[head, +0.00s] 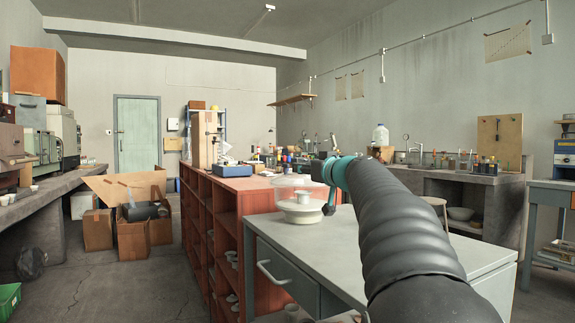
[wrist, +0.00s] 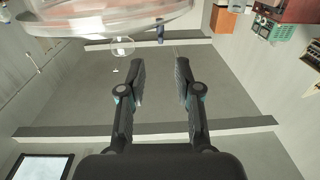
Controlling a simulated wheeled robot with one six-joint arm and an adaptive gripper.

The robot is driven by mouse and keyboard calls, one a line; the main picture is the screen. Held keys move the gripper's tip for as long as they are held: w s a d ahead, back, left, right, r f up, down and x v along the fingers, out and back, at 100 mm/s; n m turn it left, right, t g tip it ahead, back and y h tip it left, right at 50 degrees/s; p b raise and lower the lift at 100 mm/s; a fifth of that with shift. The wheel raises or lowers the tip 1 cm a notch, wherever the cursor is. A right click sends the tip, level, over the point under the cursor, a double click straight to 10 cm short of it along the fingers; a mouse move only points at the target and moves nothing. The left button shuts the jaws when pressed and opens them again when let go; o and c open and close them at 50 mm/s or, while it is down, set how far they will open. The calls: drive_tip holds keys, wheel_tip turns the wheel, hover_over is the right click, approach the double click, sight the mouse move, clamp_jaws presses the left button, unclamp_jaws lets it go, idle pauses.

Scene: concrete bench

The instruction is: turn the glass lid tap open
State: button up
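A round vessel with a pale cream base (head: 302,209) stands on the grey table. Its clear glass lid (head: 293,181) is faint in the head view. In the wrist view, a large glass rim (wrist: 110,22), apparently the lid, fills the upper left, above and left of my fingers. A small clear rounded piece with a thin stem (wrist: 122,46), possibly the tap, shows just below that rim, left of the fingertips. My gripper (wrist: 160,62) is open, its two fingers apart with nothing held between them. In the head view my arm hides most of the gripper beside the vessel.
The grey table (head: 385,246) has bare top around the vessel. A red-brown shelf unit (head: 262,200) adjoins it at left, with tools and boxes on top. Cardboard boxes (head: 132,236) stand on the floor farther left. Another bench with bottles lies behind at right.

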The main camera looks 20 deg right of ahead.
sight(288, 166)
drive_tip(key=w+p, duration=0.1)
drive_tip(key=w, duration=0.5)
drive_tip(key=w+p, duration=0.1)
drive_tip(key=w, duration=0.2)
drive_tip(key=shift+a+p, duration=0.35)
drive_tip(key=shift+a, duration=0.05)
clamp_jaws()
